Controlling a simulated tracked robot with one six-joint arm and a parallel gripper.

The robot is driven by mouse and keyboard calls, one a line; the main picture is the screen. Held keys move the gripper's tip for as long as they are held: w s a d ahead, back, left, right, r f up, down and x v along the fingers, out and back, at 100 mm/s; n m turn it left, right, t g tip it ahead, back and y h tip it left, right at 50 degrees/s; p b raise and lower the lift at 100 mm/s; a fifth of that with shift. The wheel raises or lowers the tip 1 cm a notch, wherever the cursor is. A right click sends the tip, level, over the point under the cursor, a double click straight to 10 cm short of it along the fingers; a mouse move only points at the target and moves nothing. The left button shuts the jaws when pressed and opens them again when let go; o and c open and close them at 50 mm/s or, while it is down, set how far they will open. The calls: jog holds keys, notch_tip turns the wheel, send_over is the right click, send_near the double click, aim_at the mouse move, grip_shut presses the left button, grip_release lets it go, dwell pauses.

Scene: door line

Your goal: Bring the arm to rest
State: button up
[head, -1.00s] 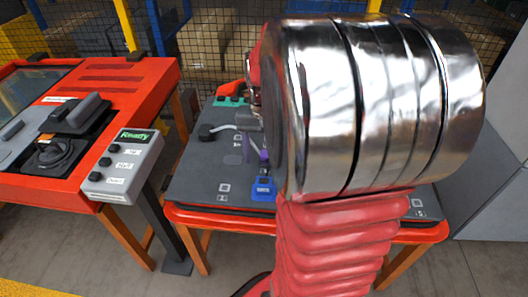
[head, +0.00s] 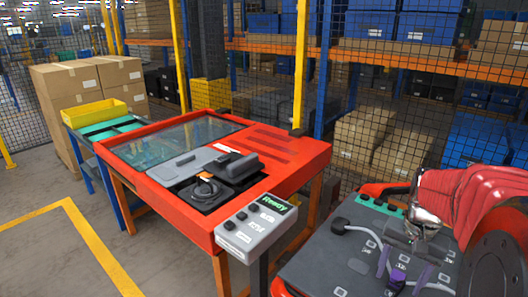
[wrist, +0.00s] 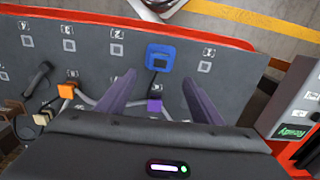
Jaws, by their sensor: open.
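My arm reaches over the red-edged table with the dark grey board (head: 315,262) at the right of the head view. My gripper (wrist: 158,88) points down at the board, its two purple-grey fingers spread apart with nothing gripped. The fingers also show in the head view (head: 404,270), at the lower right. In the wrist view a small purple plug (wrist: 154,105) lies below and between the fingers, apart from them as far as I can tell. A blue block (wrist: 161,57) lies just beyond it on the board. An orange plug (wrist: 66,90) is to the left.
A red bench (head: 315,152) with a glass-topped section stands left of the board. A grey button box (head: 256,228) reading "Ready" stands on a post between them. A mesh fence and shelves with boxes are behind. Open floor (head: 45,245) lies at the lower left.

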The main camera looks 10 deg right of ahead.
jog(key=s+a+r+n+t, duration=0.2)
jog(key=a+n, duration=0.1)
jog(key=a, duration=0.5)
jog(key=s+a+r+n+t, duration=0.1)
jog(key=s+a+r+n, duration=0.1)
jog(key=a, duration=0.5)
jog(key=s+a+r+n+t, duration=0.2)
jog(key=a+r+n, duration=0.1)
jog(key=a, duration=0.5)
jog(key=shift+s+a+r+n+t, duration=0.2)
jog(key=shift+a+r+n+t, duration=0.15)
jog(key=shift+n, duration=0.45)
